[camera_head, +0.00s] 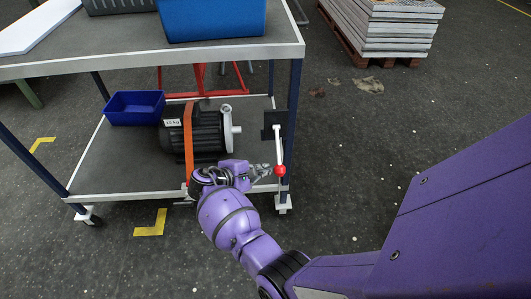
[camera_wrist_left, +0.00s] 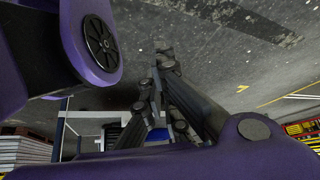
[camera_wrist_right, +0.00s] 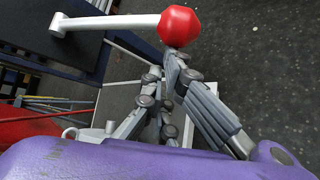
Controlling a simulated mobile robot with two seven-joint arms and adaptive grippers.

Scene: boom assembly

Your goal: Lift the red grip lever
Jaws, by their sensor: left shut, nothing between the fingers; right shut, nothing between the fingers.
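The grip lever is a white bar (camera_head: 278,148) with a red knob (camera_head: 280,170), mounted on a dark plate (camera_head: 276,124) at the cart's right side. In the head view the bar hangs down with the knob at its lower end. The knob also shows large in the right wrist view (camera_wrist_right: 180,26). My right gripper (camera_head: 264,171) is shut and empty, just left of the knob in the head view. In the right wrist view its fingertips end at the knob's edge; I cannot tell whether they touch. My left gripper (camera_wrist_left: 160,65) is shut and empty, away from the lever.
The cart's lower shelf (camera_head: 110,178) holds a dark motor (camera_head: 208,133) with an orange strap and a small blue bin (camera_head: 135,107). A larger blue bin (camera_head: 210,20) stands on top. Stacked panels (camera_head: 390,30) lie on a pallet at the back.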

